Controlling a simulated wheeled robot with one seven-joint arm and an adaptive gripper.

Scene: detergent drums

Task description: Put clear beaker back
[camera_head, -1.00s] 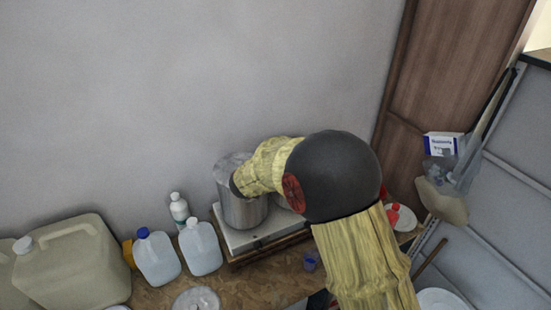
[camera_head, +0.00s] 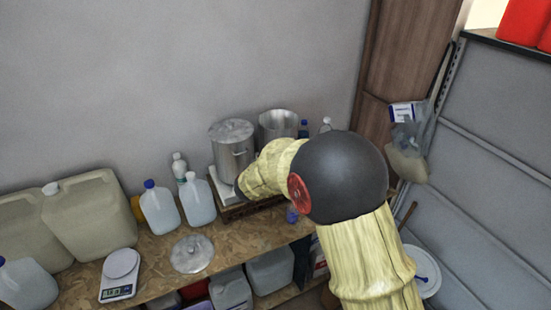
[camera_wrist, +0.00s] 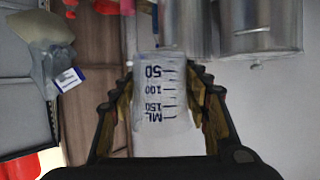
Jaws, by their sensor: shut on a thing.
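The clear beaker (camera_wrist: 162,125) with dark volume marks is between the fingers of my gripper (camera_wrist: 163,100) in the wrist view. The gripper is shut on it from both sides, and the "ML" marking reads upside down. In the head view my gripper (camera_head: 240,192) is mostly hidden by my own arm, by the front of the burner stand (camera_head: 229,212). The beaker cannot be made out in the head view.
A lidded steel pot (camera_head: 232,155) and an open steel pot (camera_head: 278,125) stand on the burner. Jugs (camera_head: 199,203) and a bottle (camera_head: 180,167) stand left of it. A loose lid (camera_head: 192,254) and a scale (camera_head: 120,275) lie on the wooden bench. Shelving (camera_head: 480,150) is at right.

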